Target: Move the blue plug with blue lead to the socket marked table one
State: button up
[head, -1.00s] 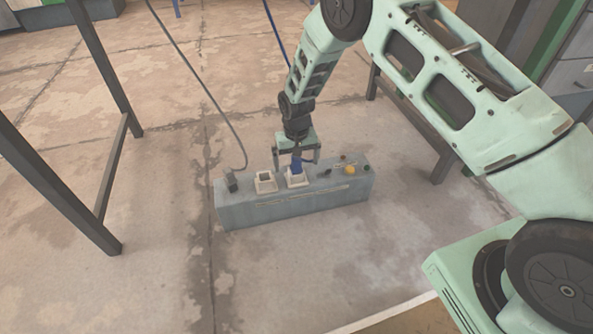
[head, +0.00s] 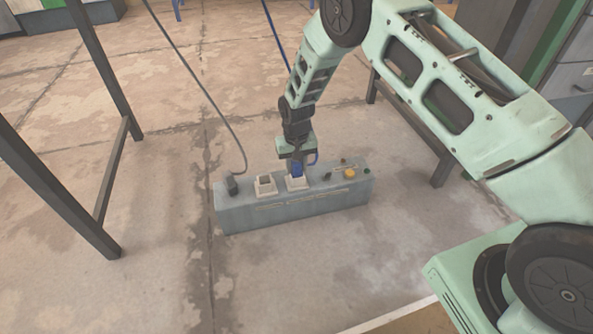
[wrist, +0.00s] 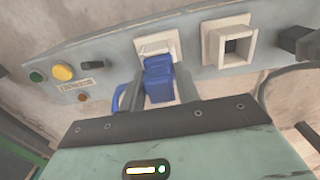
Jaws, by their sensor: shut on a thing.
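My gripper (head: 297,165) is shut on the blue plug (head: 297,170) above a grey box. In the wrist view the blue plug (wrist: 159,80) is at the right-hand end of its blue lead (wrist: 118,97), against a white-framed socket (wrist: 156,45). I cannot tell how deep it sits. An empty white-framed socket (head: 265,185) is beside it, to the left in the head view; its dark opening faces the wrist camera (wrist: 238,45). Which socket is marked table one cannot be read.
The grey box (head: 290,208) stands on the floor. It carries a dark plug (head: 232,184) with a grey cable at its left end and a yellow button (head: 350,174) at its right. A label (wrist: 77,85) is too small to read. Dark table legs (head: 110,190) stand left.

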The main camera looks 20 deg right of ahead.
jog(key=shift+r, duration=0.15)
jog(key=shift+r+p, duration=2.95)
jog(key=shift+r, duration=0.2)
